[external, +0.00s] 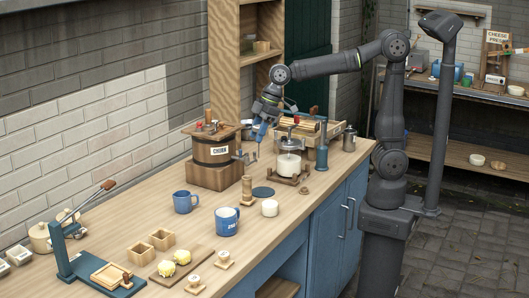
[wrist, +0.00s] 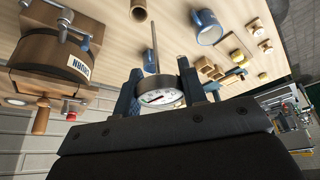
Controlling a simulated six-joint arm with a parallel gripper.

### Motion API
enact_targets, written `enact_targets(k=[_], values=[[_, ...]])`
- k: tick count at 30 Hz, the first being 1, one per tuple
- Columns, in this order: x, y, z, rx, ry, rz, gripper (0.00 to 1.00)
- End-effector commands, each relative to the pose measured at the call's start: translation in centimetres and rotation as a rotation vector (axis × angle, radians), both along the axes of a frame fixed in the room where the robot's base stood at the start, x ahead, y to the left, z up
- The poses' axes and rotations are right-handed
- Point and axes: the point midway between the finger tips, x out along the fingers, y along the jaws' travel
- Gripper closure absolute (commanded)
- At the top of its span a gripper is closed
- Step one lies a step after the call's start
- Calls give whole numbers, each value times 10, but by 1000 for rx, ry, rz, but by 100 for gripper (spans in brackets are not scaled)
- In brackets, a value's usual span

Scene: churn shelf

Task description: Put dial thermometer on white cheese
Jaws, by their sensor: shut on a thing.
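The dial thermometer (wrist: 162,96) has a round white face and a long thin stem pointing away from me. My gripper (wrist: 160,88) is shut on it, with a dark blue finger on each side of the dial. In the external view, my gripper (external: 259,133) is above the counter, beside the churn; the thermometer is too small to make out clearly there. A short white round block (external: 270,208), which looks like the white cheese, stands on the counter in front of the gripper, apart from it. I cannot pick it out in the wrist view.
The wooden churn (external: 212,153) stands left of my gripper, and a glass jar (external: 289,164) in a frame stands right. Two blue mugs (external: 227,222) (external: 185,202), a wooden post (external: 247,190) and a dark blue disc (external: 263,192) surround the white block. Butter pieces (external: 182,257) lie nearer the front.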

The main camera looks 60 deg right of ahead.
Motion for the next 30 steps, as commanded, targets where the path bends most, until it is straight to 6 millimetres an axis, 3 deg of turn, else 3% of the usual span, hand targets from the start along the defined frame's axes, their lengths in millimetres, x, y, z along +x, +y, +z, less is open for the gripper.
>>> enact_targets(k=[1, 6, 13, 17, 30], values=[[-6, -19, -4, 1, -2, -30, 84], [-25, -63, -19, 0, -2, -100, 84], [-38, -83, -31, -1, -1, -138, 84], [-42, -69, -42, -3, 2, -137, 84], [-58, 15, -92, -4, 1, -136, 84]])
